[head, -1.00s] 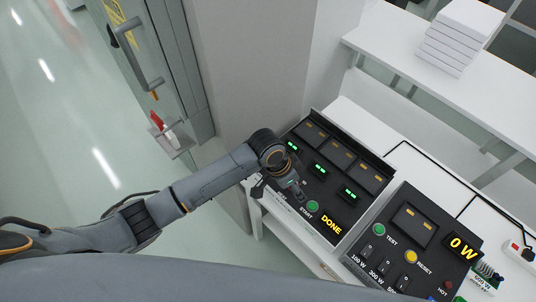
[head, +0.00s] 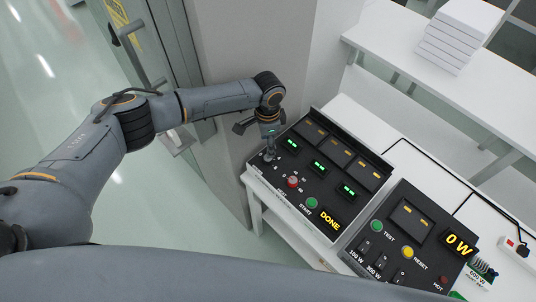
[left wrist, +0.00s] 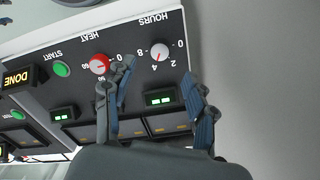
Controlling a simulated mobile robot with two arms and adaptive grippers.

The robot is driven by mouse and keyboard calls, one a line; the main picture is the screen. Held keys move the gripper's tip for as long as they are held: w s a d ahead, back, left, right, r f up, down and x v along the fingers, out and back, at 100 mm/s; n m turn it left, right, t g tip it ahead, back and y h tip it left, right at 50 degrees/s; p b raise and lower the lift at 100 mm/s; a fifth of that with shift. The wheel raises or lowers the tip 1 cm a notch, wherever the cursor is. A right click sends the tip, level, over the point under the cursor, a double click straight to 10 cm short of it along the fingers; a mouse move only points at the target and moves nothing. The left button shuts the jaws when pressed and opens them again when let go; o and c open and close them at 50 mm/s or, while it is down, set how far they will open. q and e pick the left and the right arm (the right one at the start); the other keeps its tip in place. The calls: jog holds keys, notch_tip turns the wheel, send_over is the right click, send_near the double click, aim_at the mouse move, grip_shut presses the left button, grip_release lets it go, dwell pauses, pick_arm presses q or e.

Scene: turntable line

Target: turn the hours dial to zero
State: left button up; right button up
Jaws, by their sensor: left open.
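The hours dial (left wrist: 160,52) is a small pale knob with a red mark, on the black panel among printed numbers. The red mark seems to point near 4, but it is small. My left gripper (left wrist: 159,72) is open, its two fingers to either side of the dial in the left wrist view, with nothing between the tips. I cannot tell how far the tips are from the panel. In the head view my left gripper (head: 269,149) is over the panel's left corner and largely hides the dial. My right gripper is not in view.
The red heat dial (left wrist: 99,64) sits beside the hours dial, close to one finger. A green START button (head: 312,203) and a yellow DONE display (head: 329,220) are further along. A grey wall is behind.

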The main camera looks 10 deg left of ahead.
pick_arm(q)
notch_tip(320, 180, down, 8)
jog(key=b, duration=0.5)
jog(key=shift+b, duration=0.4)
jog(key=c, duration=1.2)
jog(key=shift+o, duration=0.2)
